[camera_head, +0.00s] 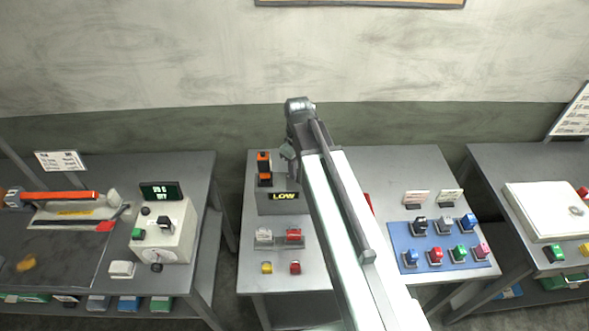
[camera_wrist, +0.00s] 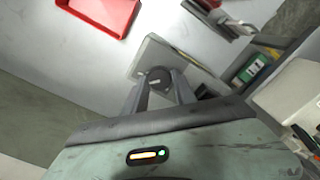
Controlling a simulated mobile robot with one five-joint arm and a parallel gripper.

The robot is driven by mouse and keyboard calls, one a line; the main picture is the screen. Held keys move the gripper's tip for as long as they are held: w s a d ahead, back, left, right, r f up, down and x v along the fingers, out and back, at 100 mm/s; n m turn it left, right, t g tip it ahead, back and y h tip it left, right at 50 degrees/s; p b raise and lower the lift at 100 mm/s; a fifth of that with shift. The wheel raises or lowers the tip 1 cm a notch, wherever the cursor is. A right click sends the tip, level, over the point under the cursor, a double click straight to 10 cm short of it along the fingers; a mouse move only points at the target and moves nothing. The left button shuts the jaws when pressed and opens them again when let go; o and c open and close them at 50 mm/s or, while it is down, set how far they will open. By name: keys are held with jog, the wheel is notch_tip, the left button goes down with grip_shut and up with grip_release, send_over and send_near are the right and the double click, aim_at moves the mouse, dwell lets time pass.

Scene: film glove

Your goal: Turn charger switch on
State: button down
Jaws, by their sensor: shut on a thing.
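The charger appears to be the grey box (camera_head: 278,205) with a lit "LOW" display (camera_head: 285,196) on the middle table; an orange and black battery-like piece (camera_head: 264,168) stands upright on it. My arm covers the right part of this box, and my fingertips are hidden in the head view. In the wrist view, my gripper (camera_wrist: 160,88) is shut with its two fingers on either side of a dark round knob (camera_wrist: 159,76) on a pale grey box (camera_wrist: 160,55). I cannot tell whether this knob is turned.
A red tray (camera_wrist: 105,12) lies beside the box in the wrist view. Small coloured switches (camera_head: 293,236) sit in front of the charger. A blue mat (camera_head: 400,240) with several coloured blocks is on the right. Another table with a white control box (camera_head: 165,235) stands left.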

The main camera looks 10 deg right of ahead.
jog(key=c, duration=1)
grip_release()
jog(key=shift+w, duration=0.1)
notch_tip(320, 180, up, 8)
jog(key=p, duration=0.8)
jog(key=shift+f, duration=0.1)
jog(key=shift+f, duration=0.1)
